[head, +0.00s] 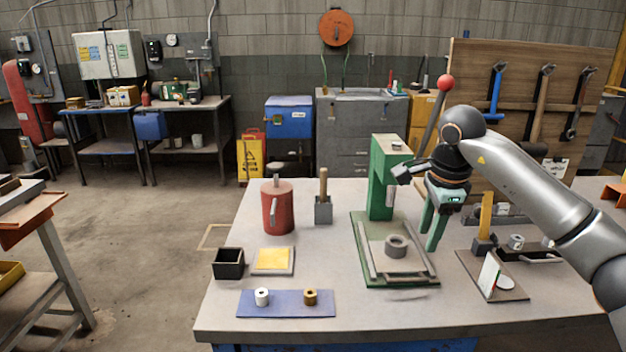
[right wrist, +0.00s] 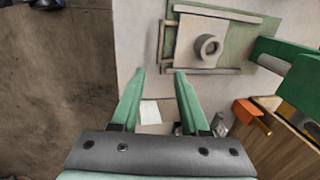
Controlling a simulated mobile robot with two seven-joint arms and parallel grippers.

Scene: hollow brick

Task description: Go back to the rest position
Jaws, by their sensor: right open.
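My right gripper (head: 434,228) is open and empty, its green fingers pointing down beside the green press (head: 381,180) on the table. In the right wrist view its two fingers (right wrist: 158,98) stand apart with nothing between them. A grey ring (head: 396,246) lies on the press base, left of the gripper; it also shows in the right wrist view (right wrist: 208,47). The press lever with a red ball (head: 445,82) rises close to my right arm. My left gripper is not in view.
The table (head: 330,270) holds a red canister (head: 277,207), a black box (head: 228,263), a yellow pad (head: 272,260) and a blue mat (head: 286,311) with two small cylinders. A stand with a yellow post (head: 486,215) is right of the gripper. A tool board (head: 530,110) stands behind.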

